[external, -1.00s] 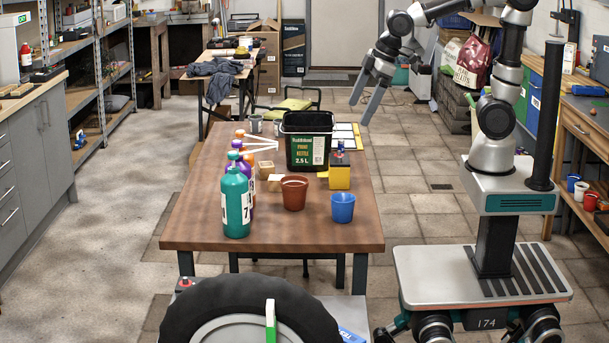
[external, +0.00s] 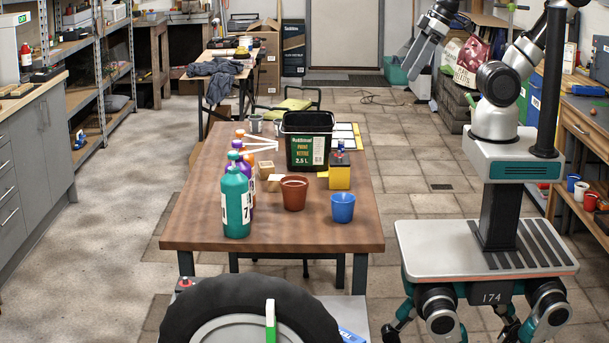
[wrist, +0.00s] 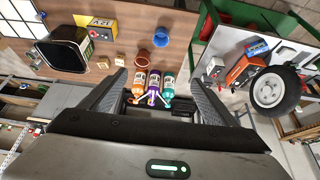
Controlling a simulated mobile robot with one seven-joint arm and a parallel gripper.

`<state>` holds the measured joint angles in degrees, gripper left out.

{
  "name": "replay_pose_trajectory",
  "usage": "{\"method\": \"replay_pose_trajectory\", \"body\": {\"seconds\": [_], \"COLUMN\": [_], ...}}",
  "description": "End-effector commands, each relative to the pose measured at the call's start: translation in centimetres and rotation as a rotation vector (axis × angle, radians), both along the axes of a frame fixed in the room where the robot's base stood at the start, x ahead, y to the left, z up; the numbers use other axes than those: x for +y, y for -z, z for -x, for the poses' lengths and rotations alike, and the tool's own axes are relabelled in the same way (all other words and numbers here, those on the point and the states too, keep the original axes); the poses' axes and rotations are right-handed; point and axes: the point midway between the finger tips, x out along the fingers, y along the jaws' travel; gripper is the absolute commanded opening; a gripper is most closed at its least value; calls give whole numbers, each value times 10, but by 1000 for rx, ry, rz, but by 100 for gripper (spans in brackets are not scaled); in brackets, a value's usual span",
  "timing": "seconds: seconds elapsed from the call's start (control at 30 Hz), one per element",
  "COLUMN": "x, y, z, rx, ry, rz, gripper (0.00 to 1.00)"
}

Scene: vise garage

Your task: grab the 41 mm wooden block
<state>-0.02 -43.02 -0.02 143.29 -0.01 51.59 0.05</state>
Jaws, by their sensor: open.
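Two small wooden blocks sit on the brown table; one is a larger cube (external: 266,168), the other a smaller, paler block (external: 274,183) close in front of it. Which measures 41 mm I cannot tell. In the wrist view two small pale blocks, one (wrist: 103,65) left of the other (wrist: 119,62), lie left of the terracotta pot (wrist: 143,57). My gripper (external: 410,66) is raised to the right of and beyond the table, well away from the blocks. Its fingers (wrist: 160,78) are spread apart and empty in the wrist view.
A row of bottles (external: 236,202) stands left of the blocks. A black bin (external: 307,150), yellow box (external: 339,178) and blue cup (external: 343,208) are also on the table (external: 290,235). A tyre (external: 248,310) is in front. The table's front edge is clear.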

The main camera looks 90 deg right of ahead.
Motion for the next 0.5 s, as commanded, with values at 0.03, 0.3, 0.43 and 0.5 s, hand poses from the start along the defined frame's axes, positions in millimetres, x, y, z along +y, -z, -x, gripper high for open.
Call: {"method": "replay_pose_trajectory", "body": {"seconds": [0.03, 0.3, 0.43, 0.5], "x": [0, 0, 0, 1], "y": [0, 0, 0, 0], "z": [0, 0, -5, -18], "rx": [0, 0, -3, -11], "ry": [0, -1, 3, 11], "rz": [0, 0, -1, -9], "gripper": [73, 61, 61, 61]}}
